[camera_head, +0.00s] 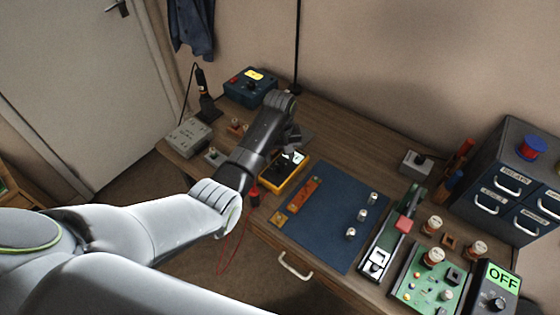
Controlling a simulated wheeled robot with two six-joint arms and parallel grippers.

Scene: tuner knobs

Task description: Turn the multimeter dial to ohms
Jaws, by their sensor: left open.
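The yellow-edged multimeter (270,184) lies on the wooden bench left of the blue mat, partly covered by my left arm. A red probe (254,196) and a thin red lead are at its left edge. Its dial and pointer setting cannot be made out. My left arm reaches in from the left and bends down at the wrist. My left gripper (293,154) is over the far part of the multimeter, open, with its fingertips small and partly hidden. I cannot tell whether it touches the dial. My right gripper is not in view.
The blue mat (325,225) holds several small metal knobs. A black box reading OFF (493,285), a green circuit board (430,280) and a drawer cabinet (511,175) stand at the right. A blue box (250,88) and a grey box (187,138) stand behind at the left.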

